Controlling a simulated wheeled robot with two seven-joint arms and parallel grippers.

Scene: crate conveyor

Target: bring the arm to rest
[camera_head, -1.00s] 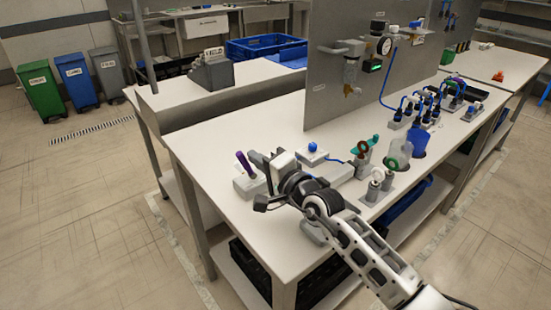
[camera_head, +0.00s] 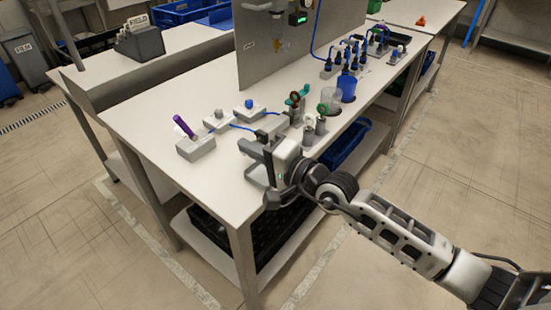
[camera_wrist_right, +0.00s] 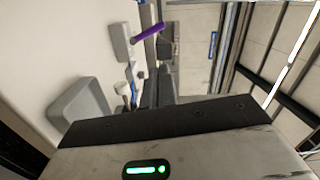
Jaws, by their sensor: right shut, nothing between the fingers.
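My right arm comes in from the lower right in the head view. Its gripper (camera_head: 250,146) is at the front edge of the white workbench (camera_head: 165,110), pointing left, with nothing between its fingers. The jaws are shut. In the right wrist view the dark gripper body (camera_wrist_right: 160,122) fills the lower part, with the bench to the left. The gripper is clear of the grey block with a purple-handled tool (camera_head: 188,134), which also shows in the wrist view (camera_wrist_right: 145,34). My left gripper is not in view.
Blue-capped grey boxes (camera_head: 217,121) with cables and small cylinders (camera_head: 308,134) stand close behind the gripper. A clear cup (camera_head: 330,100) and a blue cup (camera_head: 347,88) are farther back. A grey panel (camera_head: 300,45) rises behind. The floor (camera_head: 430,190) at right is open.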

